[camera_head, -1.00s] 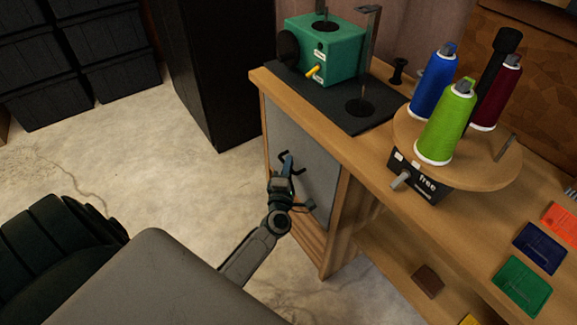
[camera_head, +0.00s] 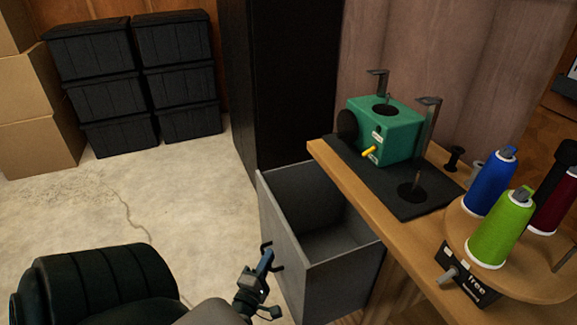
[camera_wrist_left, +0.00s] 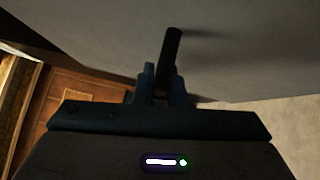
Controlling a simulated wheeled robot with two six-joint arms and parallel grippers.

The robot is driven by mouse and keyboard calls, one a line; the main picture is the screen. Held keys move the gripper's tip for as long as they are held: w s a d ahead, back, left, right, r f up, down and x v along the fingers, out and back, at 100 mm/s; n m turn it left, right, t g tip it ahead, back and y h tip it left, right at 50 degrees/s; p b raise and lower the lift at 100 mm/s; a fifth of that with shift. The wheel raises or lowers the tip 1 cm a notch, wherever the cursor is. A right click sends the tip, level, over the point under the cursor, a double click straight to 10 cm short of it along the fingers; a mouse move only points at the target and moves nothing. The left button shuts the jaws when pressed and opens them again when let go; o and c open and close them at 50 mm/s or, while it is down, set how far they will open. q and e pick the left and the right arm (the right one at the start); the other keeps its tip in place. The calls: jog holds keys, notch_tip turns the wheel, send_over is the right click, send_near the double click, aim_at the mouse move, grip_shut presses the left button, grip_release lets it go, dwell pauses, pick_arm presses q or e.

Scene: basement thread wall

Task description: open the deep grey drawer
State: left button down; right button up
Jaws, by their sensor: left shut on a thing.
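The deep grey drawer (camera_head: 284,243) stands pulled out from the left end of the wooden bench, and its inside looks empty. Its front panel faces left, with a dark bar handle (camera_head: 266,247) on it. My left gripper (camera_head: 264,264) is at that front, shut on the handle. In the left wrist view the dark handle (camera_wrist_left: 172,48) sticks up between the two blue fingers (camera_wrist_left: 160,85), with the grey drawer front (camera_wrist_left: 240,40) behind it. My right gripper is not in view.
The bench top (camera_head: 345,178) carries a green winder box (camera_head: 385,133) and blue (camera_head: 488,185) and green (camera_head: 500,232) thread cones. A black cabinet (camera_head: 280,90) stands behind the drawer. Open floor lies left of the drawer.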

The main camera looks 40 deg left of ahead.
pick_arm(q)
jog(key=shift+s+a, duration=0.2)
jog(key=shift+s, duration=0.35)
jog(key=shift+s+a, duration=0.2)
jog(key=shift+s, duration=0.35)
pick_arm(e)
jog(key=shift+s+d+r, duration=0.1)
pick_arm(q)
jog(key=c, duration=1.8)
grip_release()
jog(key=shift+o, duration=0.2)
jog(key=v, duration=1)
jog(key=shift+s+d+b, duration=0.15)
jog(key=shift+s+b, duration=0.2)
jog(key=shift+b, duration=0.1)
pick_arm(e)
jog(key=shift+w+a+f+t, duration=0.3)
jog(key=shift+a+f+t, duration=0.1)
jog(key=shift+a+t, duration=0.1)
pick_arm(q)
jog(key=shift+f, duration=0.15)
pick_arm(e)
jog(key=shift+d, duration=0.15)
